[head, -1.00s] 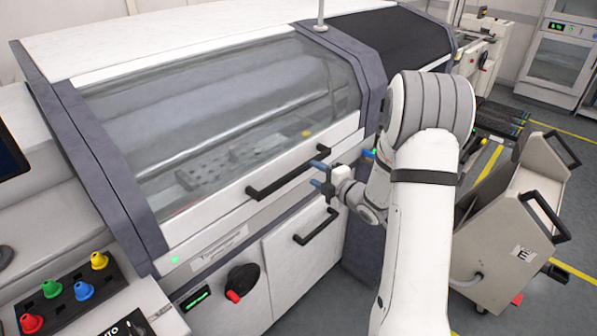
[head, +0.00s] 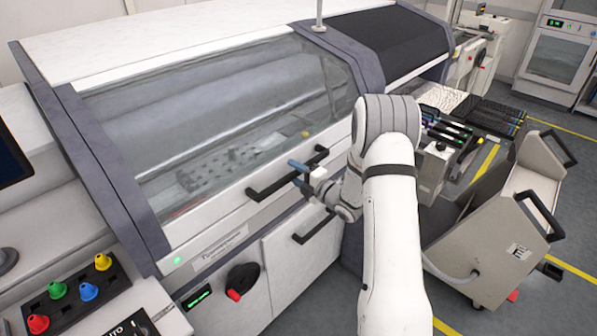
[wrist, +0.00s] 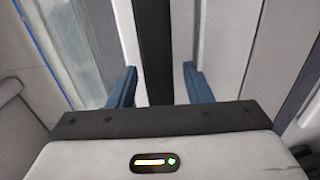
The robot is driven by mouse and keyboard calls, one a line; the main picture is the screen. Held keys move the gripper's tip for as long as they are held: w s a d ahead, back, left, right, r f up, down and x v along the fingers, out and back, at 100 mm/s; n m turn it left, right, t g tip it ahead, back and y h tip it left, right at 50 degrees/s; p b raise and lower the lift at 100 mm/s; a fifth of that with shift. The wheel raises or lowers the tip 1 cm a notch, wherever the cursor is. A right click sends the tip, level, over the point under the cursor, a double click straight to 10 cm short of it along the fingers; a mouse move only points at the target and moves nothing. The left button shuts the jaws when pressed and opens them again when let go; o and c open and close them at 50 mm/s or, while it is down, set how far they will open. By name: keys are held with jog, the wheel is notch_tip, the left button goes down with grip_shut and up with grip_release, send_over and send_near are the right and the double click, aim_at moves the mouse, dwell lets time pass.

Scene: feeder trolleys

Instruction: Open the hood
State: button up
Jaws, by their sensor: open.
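The hood (head: 215,110) is a clear, tinted window in a white and dark grey frame, and it is closed. A black bar handle (head: 287,173) runs along its white lower rim. My gripper (head: 297,172) is open at the right part of this handle, its blue fingers pointing at it. In the wrist view the black handle bar (wrist: 154,50) passes upright between the two blue fingers of my gripper (wrist: 160,88), with a gap on each side. Whether the bar lies fully between the fingertips in depth, I cannot tell.
A second black handle (head: 313,228) is on the lower white door. A black rotary knob (head: 242,278) sits left of it. A grey feeder trolley (head: 500,235) stands right of my arm. A button panel (head: 75,295) is at lower left.

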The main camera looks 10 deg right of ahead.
grip_shut()
dwell(0.4)
